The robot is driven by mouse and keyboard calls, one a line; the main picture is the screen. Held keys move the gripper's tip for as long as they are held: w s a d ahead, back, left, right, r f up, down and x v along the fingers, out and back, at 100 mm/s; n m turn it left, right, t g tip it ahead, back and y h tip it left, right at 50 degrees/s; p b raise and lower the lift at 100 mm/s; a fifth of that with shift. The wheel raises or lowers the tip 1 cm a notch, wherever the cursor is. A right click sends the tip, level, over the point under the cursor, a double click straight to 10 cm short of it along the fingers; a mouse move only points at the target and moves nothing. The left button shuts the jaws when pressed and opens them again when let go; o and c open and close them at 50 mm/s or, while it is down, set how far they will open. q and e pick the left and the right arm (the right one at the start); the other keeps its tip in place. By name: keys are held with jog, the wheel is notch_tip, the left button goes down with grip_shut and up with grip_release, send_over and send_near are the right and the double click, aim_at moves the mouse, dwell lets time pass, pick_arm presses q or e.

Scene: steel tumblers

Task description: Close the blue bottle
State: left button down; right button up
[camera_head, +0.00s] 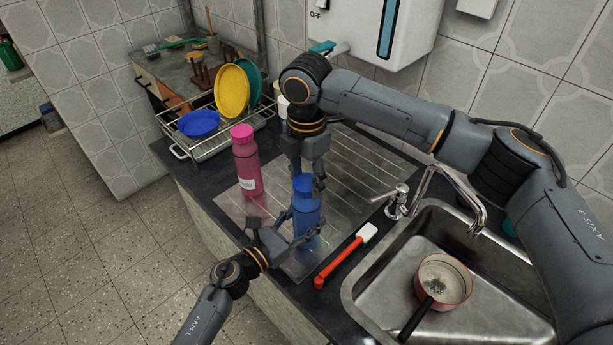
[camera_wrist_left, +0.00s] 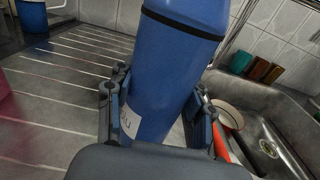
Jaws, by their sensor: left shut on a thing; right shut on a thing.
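The blue bottle (camera_head: 307,217) stands upright on the ribbed steel drainboard in the head view. My left gripper (camera_head: 300,226) is shut around its body from the front left; the left wrist view shows the bottle body (camera_wrist_left: 165,75) between the two fingers, with part of a white label. The blue cap (camera_head: 303,182) is at the top of the bottle, and its lower part also shows in the left wrist view (camera_wrist_left: 195,12). My right gripper (camera_head: 305,176) reaches down from above and is shut on the cap. I see no clear gap between cap and bottle.
A pink bottle (camera_head: 245,162) stands to the left on the drainboard. A red brush with a white head (camera_head: 345,257) lies to the right, before the sink (camera_head: 490,300), which holds a pan (camera_head: 443,281). A dish rack (camera_head: 187,145) with plates is behind left.

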jog(key=m, duration=1.2)
jog(key=shift+f, duration=0.1)
jog(key=m, duration=0.6)
jog(key=shift+m, duration=0.3)
jog(key=m, duration=0.5)
jog(key=o, duration=1.4)
jog(key=shift+c, duration=0.2)
notch_tip(320, 180, up, 12)
